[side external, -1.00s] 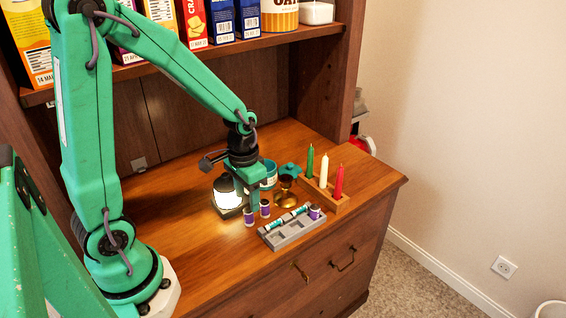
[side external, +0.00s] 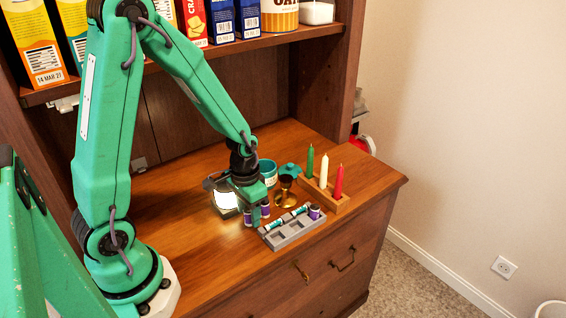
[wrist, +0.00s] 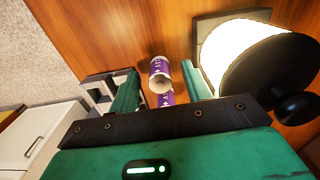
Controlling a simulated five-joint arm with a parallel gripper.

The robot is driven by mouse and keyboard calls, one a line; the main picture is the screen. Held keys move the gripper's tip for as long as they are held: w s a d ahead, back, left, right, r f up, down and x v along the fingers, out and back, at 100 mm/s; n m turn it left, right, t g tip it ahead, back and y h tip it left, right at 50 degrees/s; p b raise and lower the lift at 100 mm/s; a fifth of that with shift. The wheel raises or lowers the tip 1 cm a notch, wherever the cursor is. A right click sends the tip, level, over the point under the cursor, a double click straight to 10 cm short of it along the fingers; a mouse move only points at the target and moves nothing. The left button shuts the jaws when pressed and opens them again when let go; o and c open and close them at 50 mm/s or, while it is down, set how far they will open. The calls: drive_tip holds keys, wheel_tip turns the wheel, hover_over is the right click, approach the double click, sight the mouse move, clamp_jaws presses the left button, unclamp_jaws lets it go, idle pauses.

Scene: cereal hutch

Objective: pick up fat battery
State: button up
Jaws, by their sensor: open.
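Two fat batteries, purple and white, stand on the wooden top: one on the left (side external: 248,219) and one on the right (side external: 265,211). In the wrist view, one battery (wrist: 159,68) stands between my finger tips and a second one (wrist: 167,98) shows nearer, partly hidden by my gripper body. My gripper (wrist: 160,88) is open, with a finger on either side of them and clear gaps. In the side view my gripper (side external: 256,207) is low over the batteries and hides part of them. Contact with either battery cannot be told.
A lit lantern (side external: 226,201) stands close left of my gripper, and close right in the wrist view (wrist: 243,45). A grey tray (side external: 291,239) holds slim batteries and a purple one. A brass goblet (side external: 287,190), teal cup (side external: 268,172) and candle holder (side external: 325,197) stand behind.

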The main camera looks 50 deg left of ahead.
sight(248, 210)
idle(0.5)
clamp_jaws()
drive_tip(key=shift+r, duration=0.1)
drive_tip(key=shift+w+r, duration=0.1)
drive_tip(key=shift+r, duration=0.6)
wheel_tip(248, 210, up, 3)
drive_tip(key=shift+f, duration=0.2)
drive_tip(key=s+d+r, duration=0.4)
drive_tip(key=d+r, duration=0.2)
drive_tip(key=d, duration=0.4)
drive_tip(key=shift+s+d+r, duration=0.35)
drive_tip(key=shift+d+r, duration=0.05)
